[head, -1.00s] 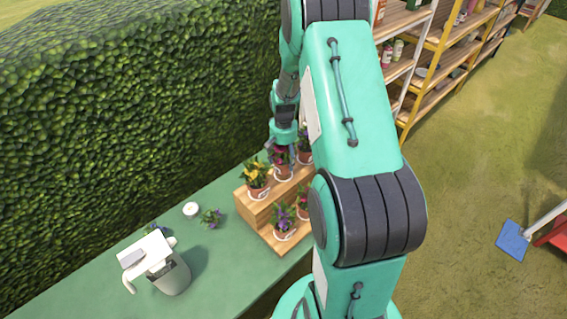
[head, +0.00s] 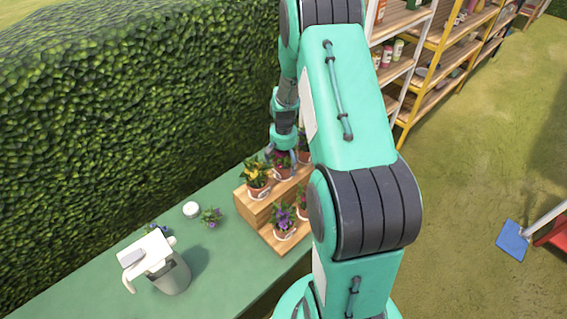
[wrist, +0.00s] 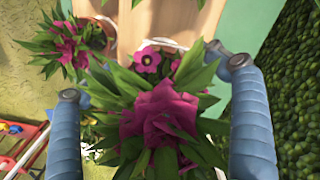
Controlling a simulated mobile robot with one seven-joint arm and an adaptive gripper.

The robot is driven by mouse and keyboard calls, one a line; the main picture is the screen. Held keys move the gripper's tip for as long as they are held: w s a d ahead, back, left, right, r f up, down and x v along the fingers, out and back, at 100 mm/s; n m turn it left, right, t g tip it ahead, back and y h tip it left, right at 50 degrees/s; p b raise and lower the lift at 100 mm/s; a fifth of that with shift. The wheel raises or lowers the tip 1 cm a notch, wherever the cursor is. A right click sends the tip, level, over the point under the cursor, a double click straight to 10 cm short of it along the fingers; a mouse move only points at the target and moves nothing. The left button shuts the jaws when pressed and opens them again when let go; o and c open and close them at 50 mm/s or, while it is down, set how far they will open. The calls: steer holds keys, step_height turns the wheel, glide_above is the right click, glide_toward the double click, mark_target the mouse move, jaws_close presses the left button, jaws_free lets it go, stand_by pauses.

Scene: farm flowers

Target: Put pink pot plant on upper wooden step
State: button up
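The pink pot plant (head: 282,162) stands upright on the upper level of the wooden step stand (head: 252,212), right of a yellow-flowered pot. My gripper (head: 283,151) is just above it, pointing down. In the wrist view, the plant's magenta blooms and leaves (wrist: 160,118) fill the space between my two blue fingers. The fingers are spread wide, with leaves between them and no visible grip. The plant's own pot is largely hidden by leaves in that view.
A yellow-flowered pot (head: 257,178) is close on the left. A purple-flowered pot (head: 283,220) stands on the lower step. Another pink plant (wrist: 68,42) shows in the wrist view. A hedge (head: 130,100) rises behind.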

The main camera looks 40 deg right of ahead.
steer(key=shift+r, duration=0.1)
step_height(320, 180, up, 12)
stand_by(0.8)
stand_by(0.5)
steer(key=s+a+r+n+t, duration=0.1)
steer(key=s+a+r+n, duration=0.1)
steer(key=a+r, duration=0.8)
steer(key=s+a+r+n+t, duration=0.1)
steer(key=s+a+r, duration=0.2)
steer(key=a+r, duration=0.65)
steer(key=s+a+r+n+t, duration=0.1)
steer(key=s+a+r+n, duration=0.1)
steer(key=s+a+r, duration=0.3)
steer(key=s+a+r+n+t, duration=0.2)
steer(key=s+a+r, duration=0.3)
steer(key=s+a, duration=0.4)
steer(key=s, duration=0.4)
steer(key=shift+s+a+r+t, duration=0.3)
steer(key=shift+s+r, duration=0.05)
